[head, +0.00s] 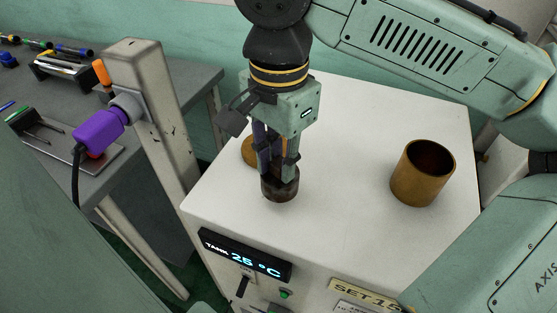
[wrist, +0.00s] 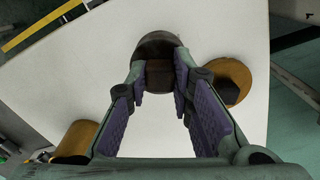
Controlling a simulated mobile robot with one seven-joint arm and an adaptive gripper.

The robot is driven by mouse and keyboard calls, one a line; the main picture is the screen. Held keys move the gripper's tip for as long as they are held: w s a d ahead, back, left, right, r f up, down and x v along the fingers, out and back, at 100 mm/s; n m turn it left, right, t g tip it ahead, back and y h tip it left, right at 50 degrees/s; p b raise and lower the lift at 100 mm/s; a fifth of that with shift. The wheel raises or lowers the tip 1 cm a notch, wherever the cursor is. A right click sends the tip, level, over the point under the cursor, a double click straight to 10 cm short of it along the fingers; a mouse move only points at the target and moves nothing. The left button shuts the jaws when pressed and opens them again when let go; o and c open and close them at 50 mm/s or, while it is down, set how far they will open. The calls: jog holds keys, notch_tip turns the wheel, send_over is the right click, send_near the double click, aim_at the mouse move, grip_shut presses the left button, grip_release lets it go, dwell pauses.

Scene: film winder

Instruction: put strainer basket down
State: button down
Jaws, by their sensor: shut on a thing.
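The strainer basket (head: 280,188) is a short, dark brown cylinder at the lower end of my gripper (head: 279,170), over the white top of the tank unit (head: 340,130). It stands about upright, and I cannot tell whether its base touches the top. In the wrist view the basket (wrist: 157,48) sits at the tips of my gripper (wrist: 160,78), with the purple finger pads on either side of it. My gripper is shut on the basket. The fingers hide part of its upper rim.
An open brass-coloured cup (head: 420,180) stands on the white top at right. A round brass-coloured piece (head: 248,151) lies behind my gripper, partly hidden. A temperature display (head: 243,256) is on the front edge. A post with a purple device (head: 98,132) stands left.

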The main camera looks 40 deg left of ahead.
aim_at(278, 176)
notch_tip(278, 176, down, 4)
jog(key=b, duration=0.3)
jog(key=shift+r, duration=0.3)
jog(key=c, duration=1.4)
grip_release()
jog(key=shift+f, duration=0.2)
jog(key=shift+r, duration=0.1)
notch_tip(278, 176, up, 12)
jog(key=shift+r+b, duration=0.15)
jog(key=shift+b, duration=0.35)
jog(key=shift+s, duration=0.15)
